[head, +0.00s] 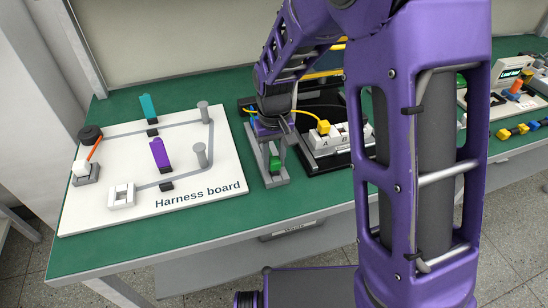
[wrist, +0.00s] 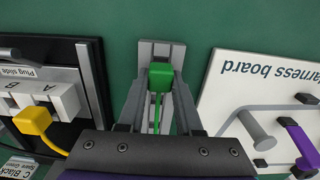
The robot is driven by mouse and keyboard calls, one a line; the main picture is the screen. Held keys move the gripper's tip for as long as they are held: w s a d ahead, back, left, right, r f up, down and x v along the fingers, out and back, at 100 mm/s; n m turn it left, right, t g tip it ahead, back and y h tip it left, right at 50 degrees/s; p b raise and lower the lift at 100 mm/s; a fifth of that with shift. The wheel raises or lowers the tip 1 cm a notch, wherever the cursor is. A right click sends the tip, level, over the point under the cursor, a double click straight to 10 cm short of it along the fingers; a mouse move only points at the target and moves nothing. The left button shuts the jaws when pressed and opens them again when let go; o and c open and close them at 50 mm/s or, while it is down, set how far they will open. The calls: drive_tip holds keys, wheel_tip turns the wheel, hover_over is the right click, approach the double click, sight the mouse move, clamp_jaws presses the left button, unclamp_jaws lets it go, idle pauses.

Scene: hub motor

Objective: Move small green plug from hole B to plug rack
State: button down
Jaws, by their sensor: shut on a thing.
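The small green plug (head: 275,163) is between the fingers of my gripper (head: 274,152), which is shut on it. In the wrist view the green plug (wrist: 160,75) shows between the two grey fingertips, with a green wire running back toward the palm. It is over the narrow grey plug rack (head: 274,182), whose far end also shows in the wrist view (wrist: 162,47). I cannot tell whether the plug touches the rack. The white A/B block (head: 330,140) is to the right; a yellow plug (head: 323,127) is at its A side. Hole B is not clearly visible.
The white harness board (head: 205,175) with posts and clips lies close left of the rack. Green table (head: 200,225) is clear in front. My arm hides part of the right side.

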drive_tip(key=shift+f+b, duration=0.4)
drive_tip(key=shift+f, duration=0.25)
drive_tip(key=c, duration=0.5)
unclamp_jaws()
drive_tip(key=shift+r, duration=0.1)
wheel_tip(320, 180, up, 17)
drive_tip(key=p, duration=0.3)
drive_tip(key=shift+r, duration=0.15)
